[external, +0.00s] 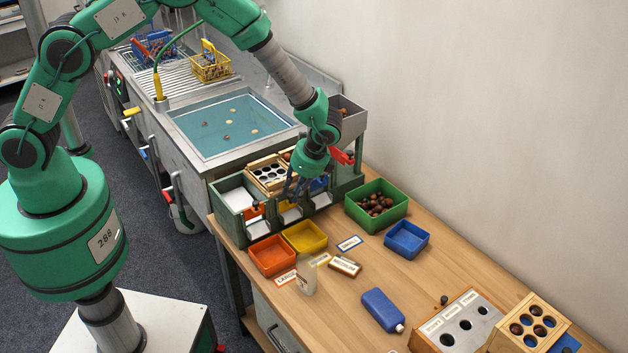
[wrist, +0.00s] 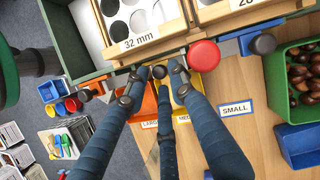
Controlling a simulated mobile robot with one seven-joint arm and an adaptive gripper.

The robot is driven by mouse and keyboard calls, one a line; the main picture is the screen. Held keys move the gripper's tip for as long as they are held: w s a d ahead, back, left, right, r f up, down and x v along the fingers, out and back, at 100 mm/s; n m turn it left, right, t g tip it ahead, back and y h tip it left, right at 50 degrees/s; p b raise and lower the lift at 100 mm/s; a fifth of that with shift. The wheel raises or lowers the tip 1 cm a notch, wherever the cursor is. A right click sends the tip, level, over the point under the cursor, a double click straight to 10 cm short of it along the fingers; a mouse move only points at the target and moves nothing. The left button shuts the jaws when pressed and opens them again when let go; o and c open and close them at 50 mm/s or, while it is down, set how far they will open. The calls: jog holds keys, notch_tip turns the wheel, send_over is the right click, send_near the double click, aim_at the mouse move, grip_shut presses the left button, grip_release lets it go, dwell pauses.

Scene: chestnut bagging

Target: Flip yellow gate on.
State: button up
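The sorter (external: 232,196) stands at the bench's far end, with an orange gate plate (external: 254,211) and a blue gate plate (external: 318,185) on its front. In the wrist view the orange gate's dark knob (wrist: 84,95) is at left and the blue gate's dark knob (wrist: 264,44) at right. Between them a dark knob (wrist: 158,72), seemingly the yellow gate's, sits between my fingertips. My gripper (external: 293,192) points down at the sorter front; its fingers (wrist: 159,78) look apart, with small gaps beside the knob. The yellow gate's plate is mostly hidden by my fingers.
A red knob (wrist: 203,56) is close right of my fingers. Orange (external: 272,257) and yellow (external: 305,237) bins stand below the sorter front. A green bin (external: 360,213) of chestnuts, a blue bin (external: 407,239) and a blue bottle (external: 381,309) are farther right.

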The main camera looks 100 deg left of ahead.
jog(key=shift+s+a+f, duration=0.1)
jog(key=shift+s+f, duration=0.15)
jog(key=shift+f, duration=0.35)
